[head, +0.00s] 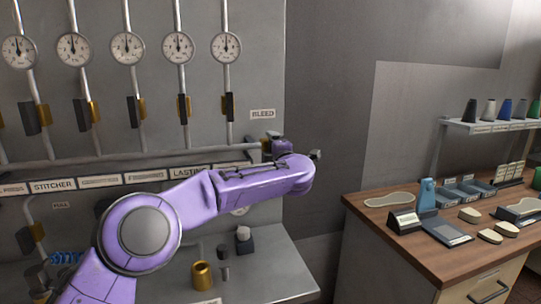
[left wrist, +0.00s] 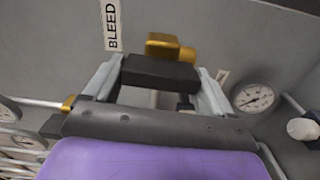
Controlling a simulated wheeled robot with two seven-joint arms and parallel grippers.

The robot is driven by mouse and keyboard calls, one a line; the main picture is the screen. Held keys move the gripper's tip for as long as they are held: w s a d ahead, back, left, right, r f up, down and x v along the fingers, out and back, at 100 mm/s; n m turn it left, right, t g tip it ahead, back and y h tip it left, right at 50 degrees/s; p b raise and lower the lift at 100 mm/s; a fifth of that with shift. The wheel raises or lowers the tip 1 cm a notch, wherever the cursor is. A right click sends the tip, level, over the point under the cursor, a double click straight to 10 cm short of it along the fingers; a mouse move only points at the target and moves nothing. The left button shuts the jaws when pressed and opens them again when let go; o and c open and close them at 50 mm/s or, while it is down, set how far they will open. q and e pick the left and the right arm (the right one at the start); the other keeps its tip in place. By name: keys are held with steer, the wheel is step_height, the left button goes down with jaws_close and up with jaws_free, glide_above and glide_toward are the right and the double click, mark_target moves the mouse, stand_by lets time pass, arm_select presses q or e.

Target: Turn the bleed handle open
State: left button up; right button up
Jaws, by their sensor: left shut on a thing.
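The bleed handle is a dark bar (left wrist: 160,72) on a brass valve body (left wrist: 168,48), below the BLEED label (head: 262,114). In the left wrist view it lies crosswise between the two pale fingers of my left gripper (left wrist: 158,84), which is shut on it. The label also shows in the left wrist view (left wrist: 111,25). In the head view my purple left arm reaches the valve at the right end of the pipe, and my wrist hides most of the handle there. My right gripper is not in view.
Several gauges (head: 226,47) with dark-handled valves hang on the grey panel to the left. A brass cup (head: 202,275) stands on the ledge below my arm. A wooden-topped bench (head: 385,228) with shoe parts and tools is at the right.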

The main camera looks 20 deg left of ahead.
arm_select(q)
steer(key=shift+r+n, duration=0.2)
steer(key=shift+n, duration=0.2)
steer(key=o, duration=0.8)
steer(key=shift+o, duration=0.3)
steer(key=shift+w+f, duration=0.1)
steer(key=shift+f, duration=0.05)
steer(key=shift+s+d+f+b, duration=0.1)
steer(key=shift+s+d+b, duration=0.25)
steer(key=shift+b, duration=0.2)
steer(key=b+v, duration=0.3)
steer(key=v, duration=0.6)
steer(key=shift+s+d, duration=0.15)
steer(key=shift+s, duration=0.15)
